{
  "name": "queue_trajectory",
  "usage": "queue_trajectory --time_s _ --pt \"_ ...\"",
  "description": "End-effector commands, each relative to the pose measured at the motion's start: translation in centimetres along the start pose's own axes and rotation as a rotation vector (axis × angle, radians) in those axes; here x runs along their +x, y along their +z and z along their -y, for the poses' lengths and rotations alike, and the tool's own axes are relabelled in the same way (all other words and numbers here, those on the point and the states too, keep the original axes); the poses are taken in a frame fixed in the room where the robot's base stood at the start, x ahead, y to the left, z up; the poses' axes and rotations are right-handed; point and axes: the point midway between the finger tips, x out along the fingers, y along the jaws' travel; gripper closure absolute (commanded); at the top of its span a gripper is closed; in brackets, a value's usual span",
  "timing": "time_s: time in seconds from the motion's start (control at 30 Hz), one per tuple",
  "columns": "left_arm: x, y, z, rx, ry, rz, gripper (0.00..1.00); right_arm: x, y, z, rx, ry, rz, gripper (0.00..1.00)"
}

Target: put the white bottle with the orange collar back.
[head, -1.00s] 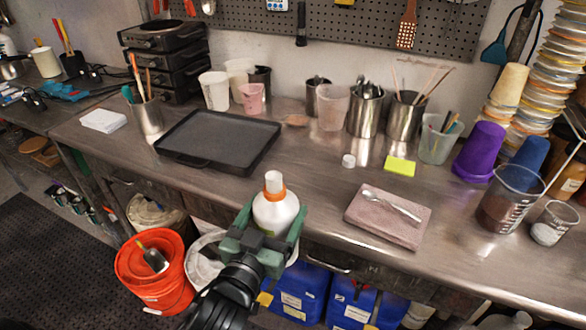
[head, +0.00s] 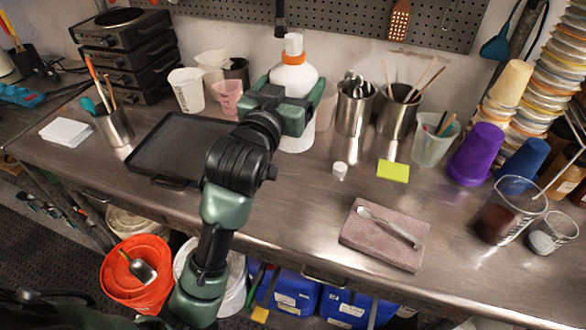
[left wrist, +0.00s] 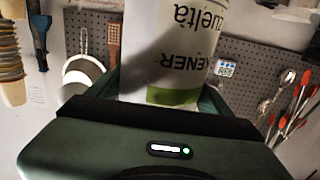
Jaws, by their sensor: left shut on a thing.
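The white bottle with the orange collar (head: 293,76) is upright over the back of the bench, and its white cap points up. My left gripper (head: 290,90) is shut around the bottle's body, and the bottle's lower end shows below the jaws. I cannot tell whether its base touches the bench. In the left wrist view the bottle's printed label with a green band (left wrist: 180,50) fills the middle, upside down, between the fingers. My right gripper is not in view.
Pink cup (head: 228,97) and white cups stand left of the bottle; steel pots (head: 354,108) stand close on its right. A black tray (head: 165,140) lies left of my arm. A white cap (head: 340,169), yellow notes (head: 393,171) and a folded cloth (head: 360,246) lie right.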

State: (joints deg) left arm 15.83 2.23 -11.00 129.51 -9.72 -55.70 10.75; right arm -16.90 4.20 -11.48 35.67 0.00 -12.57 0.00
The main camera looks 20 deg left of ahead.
Motion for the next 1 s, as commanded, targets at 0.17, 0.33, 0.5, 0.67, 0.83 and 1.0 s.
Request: queue_trajectory --time_s 0.17,0.33,0.5,0.67,0.83,1.0 --pt "-0.1 4.8 0.0 0.001 0.000 0.009 0.92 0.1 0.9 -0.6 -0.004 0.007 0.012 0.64" --pt "-0.1 9.2 0.0 0.000 -0.001 0.007 0.92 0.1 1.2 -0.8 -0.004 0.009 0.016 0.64" --pt "-0.1 12.6 0.0 0.000 0.000 0.003 0.92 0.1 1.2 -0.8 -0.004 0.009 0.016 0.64" --pt "-0.1 14.1 0.0 0.001 -0.001 -0.001 0.92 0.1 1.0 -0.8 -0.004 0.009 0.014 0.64" --pt "-0.1 16.0 0.0 -0.001 0.000 0.003 0.92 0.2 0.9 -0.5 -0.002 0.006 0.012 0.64" --pt "-0.1 18.2 0.1 -0.001 -0.001 0.001 0.92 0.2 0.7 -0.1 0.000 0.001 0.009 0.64"
